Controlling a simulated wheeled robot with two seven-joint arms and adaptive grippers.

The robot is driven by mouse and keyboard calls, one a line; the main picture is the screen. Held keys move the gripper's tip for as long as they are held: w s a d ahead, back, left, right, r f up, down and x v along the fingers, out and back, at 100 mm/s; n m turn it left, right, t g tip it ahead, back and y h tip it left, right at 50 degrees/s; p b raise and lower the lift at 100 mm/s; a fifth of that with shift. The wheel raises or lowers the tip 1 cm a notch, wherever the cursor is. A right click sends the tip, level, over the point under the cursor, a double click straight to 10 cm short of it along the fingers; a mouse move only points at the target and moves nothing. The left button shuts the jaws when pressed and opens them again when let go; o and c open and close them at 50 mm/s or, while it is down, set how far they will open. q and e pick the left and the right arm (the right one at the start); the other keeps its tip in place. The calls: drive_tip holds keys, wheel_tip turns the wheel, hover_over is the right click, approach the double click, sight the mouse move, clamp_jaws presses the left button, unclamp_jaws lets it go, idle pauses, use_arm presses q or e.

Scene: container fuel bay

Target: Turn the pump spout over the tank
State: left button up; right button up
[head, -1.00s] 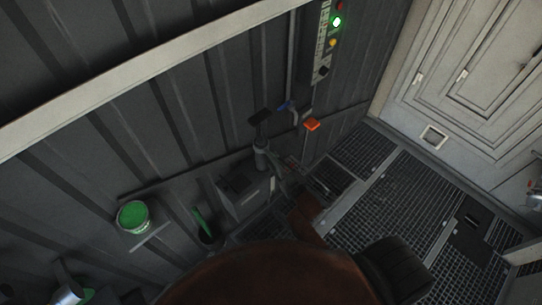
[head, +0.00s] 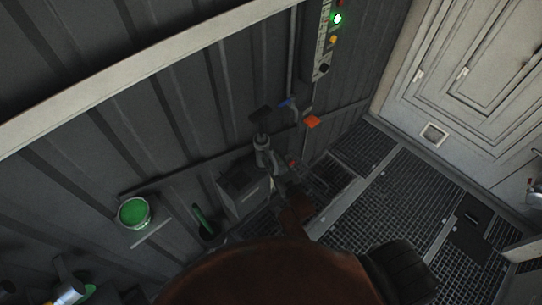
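The grey hand pump (head: 262,150) stands upright by the ribbed wall, with a black part (head: 260,115) at its top. A dark grey open-topped box (head: 245,196), apparently the tank, is just below and left of the pump. My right gripper (head: 284,172) is small and dark in the view, close against the pump's lower right side, where the spout seems to be. The spout's exact direction, and whether the gripper touches it, are unclear. Whether the fingers are open or shut cannot be seen. My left gripper is not in view.
A green-filled bucket (head: 133,212) sits on a small wall shelf. A green-handled item (head: 202,221) stands nearby. A control panel (head: 327,45) shows a green light. Grating floor (head: 400,205) lies open at right.

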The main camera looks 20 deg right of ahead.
drive_tip(key=shift+s+f, duration=0.1)
drive_tip(key=shift+s, duration=0.15)
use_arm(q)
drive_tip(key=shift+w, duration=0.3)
use_arm(e)
drive_tip(key=s, duration=1.1)
drive_tip(key=shift+s+d, duration=0.3)
drive_tip(key=shift+d, duration=0.1)
drive_tip(key=shift+c, duration=0.3)
